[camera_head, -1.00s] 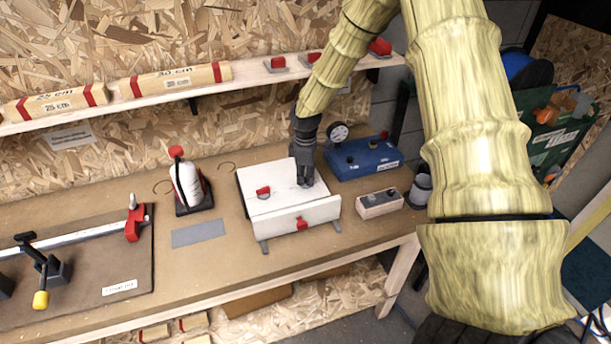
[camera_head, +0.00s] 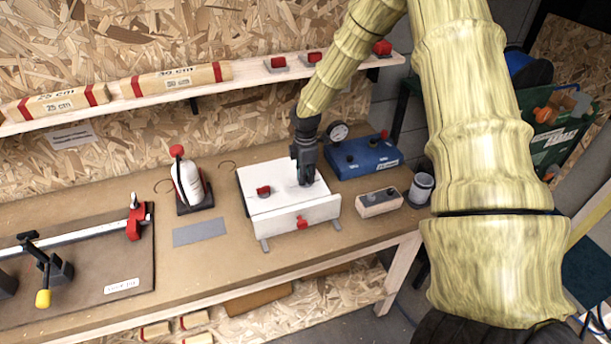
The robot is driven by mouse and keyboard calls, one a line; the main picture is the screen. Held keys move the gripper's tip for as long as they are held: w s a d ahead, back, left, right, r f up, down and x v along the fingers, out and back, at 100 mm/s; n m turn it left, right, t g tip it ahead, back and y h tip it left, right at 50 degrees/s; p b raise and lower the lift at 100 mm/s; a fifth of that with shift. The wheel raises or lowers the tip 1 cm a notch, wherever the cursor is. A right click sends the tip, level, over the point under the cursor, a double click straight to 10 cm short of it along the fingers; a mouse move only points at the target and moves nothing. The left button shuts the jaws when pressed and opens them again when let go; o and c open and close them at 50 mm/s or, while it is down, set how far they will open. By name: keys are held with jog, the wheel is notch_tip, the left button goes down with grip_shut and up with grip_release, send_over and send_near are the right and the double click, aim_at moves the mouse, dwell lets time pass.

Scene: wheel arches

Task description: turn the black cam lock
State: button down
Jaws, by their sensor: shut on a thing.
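A white box (camera_head: 269,205) stands on the workbench, with a red knob (camera_head: 263,191) on the left of its top and a red part (camera_head: 302,223) on its front face. My gripper (camera_head: 306,181) points down onto the right part of the box top. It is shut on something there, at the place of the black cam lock. The lock itself is hidden by the fingers or too dark to tell apart from them.
A blue unit (camera_head: 362,157) with a gauge stands behind right of the box, and a small box with a dark top (camera_head: 379,203) stands to its right. A white bottle (camera_head: 188,183) on a dark stand is to the left. A shelf (camera_head: 250,79) runs above. The bench's front edge is clear.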

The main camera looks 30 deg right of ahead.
jog(key=shift+d, duration=0.1)
jog(key=c, duration=1.5)
grip_release()
notch_tip(320, 180, up, 12)
jog(key=shift+f, duration=0.1)
